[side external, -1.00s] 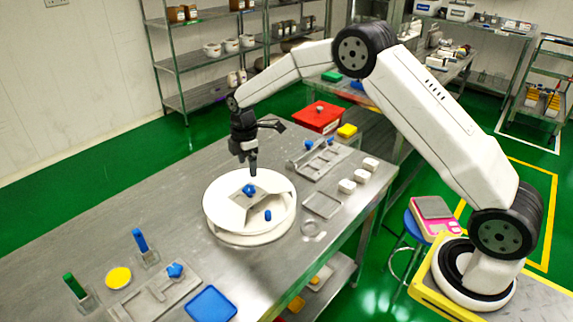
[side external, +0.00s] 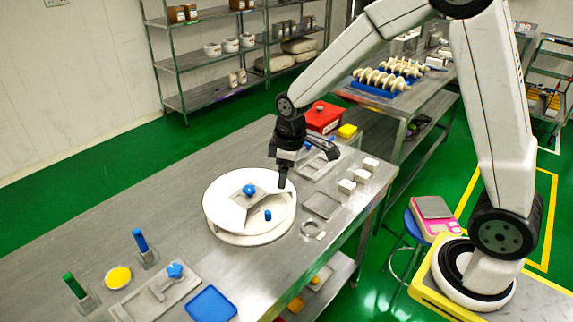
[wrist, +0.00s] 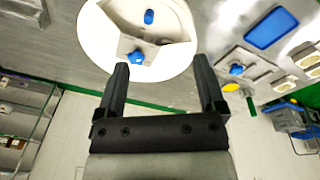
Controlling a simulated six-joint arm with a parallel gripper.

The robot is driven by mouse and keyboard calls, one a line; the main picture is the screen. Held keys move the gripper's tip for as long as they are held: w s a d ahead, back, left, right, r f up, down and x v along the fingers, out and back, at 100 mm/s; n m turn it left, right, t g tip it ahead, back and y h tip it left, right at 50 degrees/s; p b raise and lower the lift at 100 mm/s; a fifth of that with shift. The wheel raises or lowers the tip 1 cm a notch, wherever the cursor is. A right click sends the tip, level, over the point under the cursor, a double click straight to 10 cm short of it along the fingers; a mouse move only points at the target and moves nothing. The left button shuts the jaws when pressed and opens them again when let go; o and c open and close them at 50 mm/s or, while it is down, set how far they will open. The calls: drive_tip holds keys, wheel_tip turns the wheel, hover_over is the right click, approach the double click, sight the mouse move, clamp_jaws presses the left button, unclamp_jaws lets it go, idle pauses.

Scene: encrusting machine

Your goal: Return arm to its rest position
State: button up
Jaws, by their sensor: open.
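My gripper (side external: 283,181) points down over the right rear rim of a round white machine part (side external: 222,222) on the steel table. In the wrist view my gripper (wrist: 165,88) has its two fingers spread, with nothing between them. The white round part (wrist: 97,38) lies beyond the fingertips there. It carries a blue star-shaped knob (side external: 249,189) and a blue peg (side external: 268,215), both apart from my gripper.
A blue tray (side external: 211,304), a yellow disc (side external: 118,277) and upright blue and green handles are at the front left. The table's left rear is clear.

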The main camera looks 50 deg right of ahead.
drive_tip(key=s+m+t, duration=0.1)
drive_tip(key=s+m, duration=0.5)
drive_tip(key=s, duration=0.7)
drive_tip(key=shift+s+a, duration=0.2)
drive_tip(key=shift+s, duration=0.2)
drive_tip(key=shift+f, duration=0.1)
